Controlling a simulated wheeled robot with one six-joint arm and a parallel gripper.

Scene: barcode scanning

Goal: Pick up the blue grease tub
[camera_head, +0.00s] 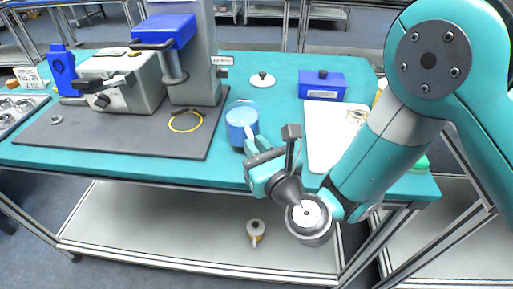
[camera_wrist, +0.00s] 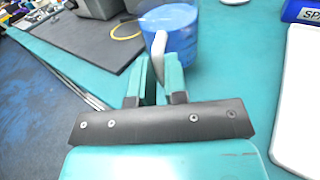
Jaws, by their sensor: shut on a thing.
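The blue grease tub (camera_head: 240,120) is a round blue container near the front edge of the teal bench, right of the dark mat. In the wrist view the tub (camera_wrist: 180,45) is just beyond my fingers, with a pale handle (camera_wrist: 158,47) on its near side. My gripper (camera_head: 254,150) is at the near side of the tub. In the wrist view my gripper (camera_wrist: 158,78) has the handle between its two teal fingers and is shut on it. The tub looks upright. I cannot tell whether its base touches the bench.
A dark mat (camera_head: 130,138) with a machine (camera_head: 120,85) and a yellow ring (camera_head: 185,122) lies to the left. A blue box (camera_head: 322,86) and a white board (camera_head: 325,150) are to the right. A white lid (camera_head: 262,80) lies behind the tub.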

